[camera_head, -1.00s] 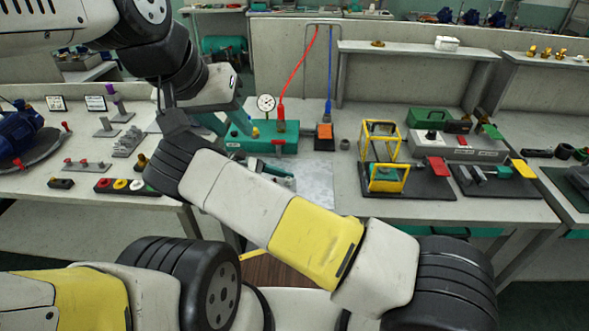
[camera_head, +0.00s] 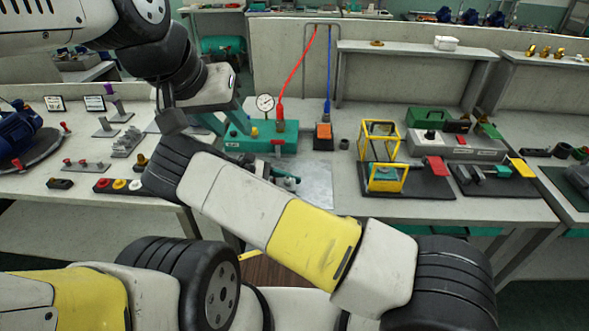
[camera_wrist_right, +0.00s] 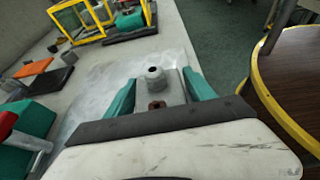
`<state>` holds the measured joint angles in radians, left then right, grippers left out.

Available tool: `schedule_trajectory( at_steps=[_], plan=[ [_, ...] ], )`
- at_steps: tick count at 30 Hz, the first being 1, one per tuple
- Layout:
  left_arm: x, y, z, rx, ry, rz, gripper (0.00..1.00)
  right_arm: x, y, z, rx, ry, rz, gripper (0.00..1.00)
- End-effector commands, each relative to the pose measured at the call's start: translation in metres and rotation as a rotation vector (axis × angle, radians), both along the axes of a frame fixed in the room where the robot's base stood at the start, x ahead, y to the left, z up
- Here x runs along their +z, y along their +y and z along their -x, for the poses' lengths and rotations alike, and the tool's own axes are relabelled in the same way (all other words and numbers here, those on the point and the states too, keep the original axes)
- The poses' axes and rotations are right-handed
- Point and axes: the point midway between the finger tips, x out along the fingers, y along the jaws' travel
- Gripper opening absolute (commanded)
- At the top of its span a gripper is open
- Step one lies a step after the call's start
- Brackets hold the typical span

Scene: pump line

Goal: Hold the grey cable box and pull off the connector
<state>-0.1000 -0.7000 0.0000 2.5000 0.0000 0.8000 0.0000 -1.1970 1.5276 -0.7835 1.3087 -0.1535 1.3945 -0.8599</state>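A long light-grey box (camera_head: 455,145) with a black knob stands at the back right of the bench; I cannot tell whether it is the cable box. A red cable ends in a red plug (camera_head: 280,112) above a teal box (camera_head: 262,140). A blue cable ends in a blue plug (camera_head: 327,110) at an orange-topped block (camera_head: 324,132). My left gripper (camera_head: 212,121) is beside the teal box's left end, its tips partly hidden. My right gripper (camera_wrist_right: 158,90) has its teal fingers spread, with a grey round-topped part (camera_wrist_right: 155,74) between them; no grip shows. In the head view my arm partly hides it.
Yellow frames (camera_head: 380,140) and black mats (camera_head: 425,185) stand right of the middle. A pressure gauge (camera_head: 265,102) rises behind the teal box. A brown round table (camera_wrist_right: 290,75) with a yellow edge is close on the right.

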Motion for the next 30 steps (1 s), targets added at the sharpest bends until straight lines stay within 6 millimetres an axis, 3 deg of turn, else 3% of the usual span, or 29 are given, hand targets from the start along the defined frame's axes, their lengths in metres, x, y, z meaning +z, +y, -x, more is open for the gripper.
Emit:
schedule_trajectory(
  at_steps=[12,24,30],
  plan=[
    [0.000,0.000,0.000,0.000,0.000,0.000,0.36,0.001,0.004,0.000,0.001,0.000,-0.001,0.77],
    [0.000,0.000,0.000,0.000,0.000,0.000,0.36,0.024,0.060,0.003,0.002,-0.001,-0.002,0.77],
    [0.000,0.000,0.000,0.000,0.000,0.000,0.36,0.029,0.072,0.004,0.001,0.000,-0.001,0.77]
  ],
)
